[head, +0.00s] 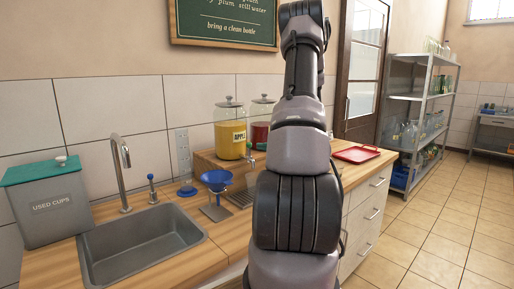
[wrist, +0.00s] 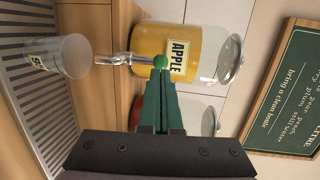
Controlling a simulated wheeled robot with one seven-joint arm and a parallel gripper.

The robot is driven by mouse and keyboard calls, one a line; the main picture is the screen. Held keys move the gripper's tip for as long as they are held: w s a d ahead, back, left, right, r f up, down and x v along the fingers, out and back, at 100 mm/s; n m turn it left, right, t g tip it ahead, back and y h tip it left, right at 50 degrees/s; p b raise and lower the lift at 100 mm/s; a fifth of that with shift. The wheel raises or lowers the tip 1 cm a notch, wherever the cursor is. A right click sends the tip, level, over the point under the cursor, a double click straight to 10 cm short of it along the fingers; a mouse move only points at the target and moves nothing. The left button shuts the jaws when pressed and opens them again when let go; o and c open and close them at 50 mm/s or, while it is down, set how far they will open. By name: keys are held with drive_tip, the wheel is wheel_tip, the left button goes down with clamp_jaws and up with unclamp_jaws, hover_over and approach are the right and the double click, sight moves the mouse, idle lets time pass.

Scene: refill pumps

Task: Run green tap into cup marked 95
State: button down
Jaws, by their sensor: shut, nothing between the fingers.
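In the wrist view, which is turned sideways, a tap (wrist: 120,59) with a green knob (wrist: 160,62) comes out of a yellow dispenser (wrist: 163,40) labelled APPLE. The dispenser also shows in the head view (head: 229,140). A clear cup (wrist: 68,57) stands on the slatted drip tray (wrist: 22,95) below the tap's spout; its small label is too blurred to read. My gripper (wrist: 160,76) is shut and empty, its green fingertips right at the green knob; I cannot tell whether they touch. In the head view my arm hides the gripper and the cup.
A second dispenser with red liquid (head: 260,132) stands beside the yellow one. Left along the counter are a blue funnel on a stand (head: 216,180), a sink (head: 140,245) and a used-cups bin (head: 50,205). A red tray (head: 357,154) lies to the right.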

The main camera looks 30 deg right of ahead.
sight(251, 146)
drive_tip(key=shift+x, duration=1.6)
